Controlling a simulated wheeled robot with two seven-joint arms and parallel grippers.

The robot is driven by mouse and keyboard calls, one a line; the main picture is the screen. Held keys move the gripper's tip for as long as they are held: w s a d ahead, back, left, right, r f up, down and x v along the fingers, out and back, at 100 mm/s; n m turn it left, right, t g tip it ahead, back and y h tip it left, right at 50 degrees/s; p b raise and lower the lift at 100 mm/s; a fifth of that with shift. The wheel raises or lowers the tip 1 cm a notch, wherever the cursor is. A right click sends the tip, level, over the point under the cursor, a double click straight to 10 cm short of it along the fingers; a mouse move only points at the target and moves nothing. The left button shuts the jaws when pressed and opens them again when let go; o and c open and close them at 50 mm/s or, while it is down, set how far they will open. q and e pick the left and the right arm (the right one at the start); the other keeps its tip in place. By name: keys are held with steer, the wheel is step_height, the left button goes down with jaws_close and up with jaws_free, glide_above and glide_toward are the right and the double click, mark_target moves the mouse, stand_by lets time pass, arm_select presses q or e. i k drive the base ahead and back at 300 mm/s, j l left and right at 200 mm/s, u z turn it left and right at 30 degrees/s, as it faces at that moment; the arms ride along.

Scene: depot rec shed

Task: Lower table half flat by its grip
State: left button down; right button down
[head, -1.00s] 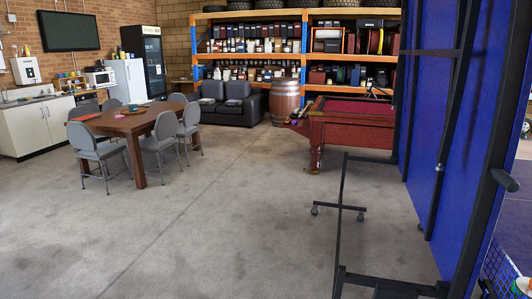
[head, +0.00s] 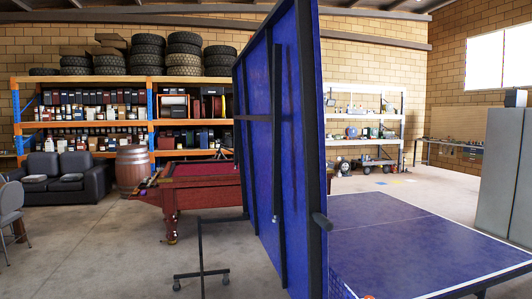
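A blue table half (head: 262,140) with a dark frame stands upright in the middle of the head view, seen from its underside at an angle. A dark grip (head: 321,221) sticks out from its near edge, low down. The other table half (head: 410,238) lies flat to the right, blue with white lines. Part of a net (head: 338,287) shows at the bottom, by the foot of the upright half. A wheeled undercarriage (head: 202,262) stands on the floor to the left of the upright half. Neither of my grippers is in view.
A red pool table (head: 195,190) stands behind the upright half, with a barrel (head: 133,170) and a dark sofa (head: 68,178) further left. A grey cabinet (head: 503,170) stands at the right. The concrete floor (head: 100,255) at the front left is clear.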

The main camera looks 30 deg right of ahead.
mark_target(297, 246)
steer(key=i+l, duration=0.1)
steer(key=l, duration=1.1)
steer(key=i+l, duration=0.15)
steer(key=l, duration=1)
steer(key=i+l, duration=0.15)
steer(key=l, duration=0.45)
steer(key=i+l, duration=0.1)
steer(key=l, duration=1.05)
steer(key=i+z, duration=0.05)
